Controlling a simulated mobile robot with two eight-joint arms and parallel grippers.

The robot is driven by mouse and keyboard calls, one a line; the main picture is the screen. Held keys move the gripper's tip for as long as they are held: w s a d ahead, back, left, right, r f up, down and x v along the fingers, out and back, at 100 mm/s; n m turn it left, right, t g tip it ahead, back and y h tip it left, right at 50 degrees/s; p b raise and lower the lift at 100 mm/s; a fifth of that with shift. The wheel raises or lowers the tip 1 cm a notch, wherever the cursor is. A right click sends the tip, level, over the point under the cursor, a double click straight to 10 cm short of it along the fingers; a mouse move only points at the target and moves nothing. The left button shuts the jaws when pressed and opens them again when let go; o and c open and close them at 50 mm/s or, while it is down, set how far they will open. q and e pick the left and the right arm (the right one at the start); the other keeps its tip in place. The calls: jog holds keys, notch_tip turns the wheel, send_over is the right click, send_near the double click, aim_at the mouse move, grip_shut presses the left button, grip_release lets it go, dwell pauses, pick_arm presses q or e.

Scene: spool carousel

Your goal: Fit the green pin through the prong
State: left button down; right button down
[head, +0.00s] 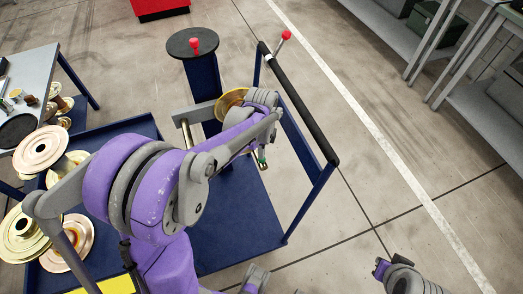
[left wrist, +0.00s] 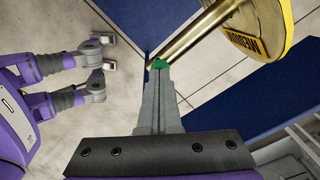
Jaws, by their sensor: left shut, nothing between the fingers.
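The green pin (head: 262,155) is a small green piece at the tips of my left gripper (head: 264,148). In the left wrist view the green pin (left wrist: 160,64) shows just beyond the tips of my left gripper (left wrist: 160,72), whose fingers are shut together. The brass prong (left wrist: 188,38) lies right beside the pin and slants up to a yellow spool marked MEDIUM (left wrist: 258,25). In the head view that spool (head: 229,101) is partly behind my left arm. Whether the pin sits in the prong's hole cannot be told.
A blue post with a black round top (head: 184,44) and red knob stands behind the spool. The blue cart (head: 222,232) has a black handle (head: 300,105) on the right. Spools (head: 41,150) crowd the left beside a grey table (head: 30,75).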

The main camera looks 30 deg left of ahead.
pick_arm(q)
jog(key=shift+f, duration=0.3)
jog(key=shift+s+r, duration=0.1)
jog(key=shift+r+p, duration=0.8)
jog(key=shift+r, duration=0.7)
notch_tip(320, 180, up, 10)
jog(key=shift+r+p, duration=0.25)
jog(key=shift+p, duration=0.15)
jog(key=s+d+f+n+t, duration=0.1)
jog(key=s+d+n+t, duration=0.1)
jog(key=s+n, duration=0.5)
jog(key=s+d+f+n+t+p, duration=0.1)
jog(key=s+d+f+n+t, duration=0.1)
jog(key=s+n, duration=0.6)
jog(key=d+t, duration=0.1)
jog(key=d, duration=0.1)
jog(key=shift+s+d+p, duration=0.2)
jog(key=shift+d+p, duration=0.1)
jog(key=shift+d, duration=0.1)
